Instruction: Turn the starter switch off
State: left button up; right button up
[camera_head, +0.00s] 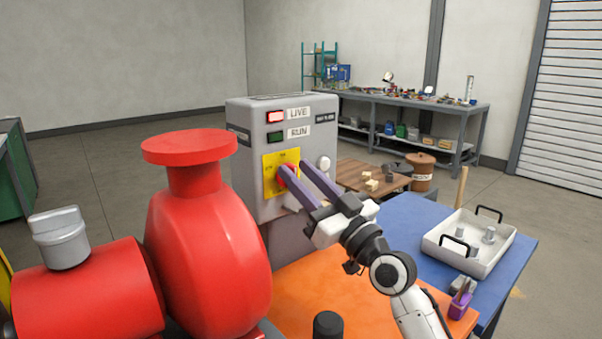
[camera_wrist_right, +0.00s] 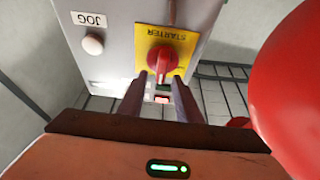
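The starter switch is a red rotary knob (camera_wrist_right: 161,61) on a yellow plate (camera_wrist_right: 182,45) marked STARTER, on the front of the grey control box (camera_head: 247,195). In the head view the knob (camera_head: 284,174) is partly hidden by my right gripper (camera_head: 291,168). That gripper's two long purple fingers are apart and reach to the plate. In the right wrist view the gripper (camera_wrist_right: 159,88) is open, with its fingertips just short of or beside the knob; contact cannot be told. The LIVE lamp (camera_head: 276,117) is lit red; the RUN lamp (camera_head: 275,137) is dark green. My left gripper is not in view.
A large red pump (camera_head: 208,245) stands close left of the box. A white JOG button (camera_head: 324,163) is on the box. A blue table (camera_head: 415,222) with a white tray (camera_head: 474,263) is at right. An orange surface (camera_head: 300,285) lies below my arm.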

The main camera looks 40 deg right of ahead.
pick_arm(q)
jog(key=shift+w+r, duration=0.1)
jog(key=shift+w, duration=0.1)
pick_arm(e)
grip_shut()
jog(key=shift+f+n+y+b, duration=0.1)
jog(key=shift+n+y+b, duration=0.3)
pick_arm(q)
jog(key=p, duration=0.1)
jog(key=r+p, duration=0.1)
jog(key=p, duration=0.1)
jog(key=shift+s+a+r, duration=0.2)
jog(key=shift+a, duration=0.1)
pick_arm(e)
jog(key=n+g+y, duration=0.2)
jog(key=n, duration=0.5)
jog(key=n+g+y, duration=0.2)
jog(key=n, duration=0.5)
jog(key=a+f+n+g+y, duration=0.1)
jog(key=n+g, duration=0.1)
jog(key=n, duration=0.6)
jog(key=shift+a+g+y, duration=0.1)
jog(key=shift+g+y, duration=0.2)
jog(key=shift+y, duration=0.1)
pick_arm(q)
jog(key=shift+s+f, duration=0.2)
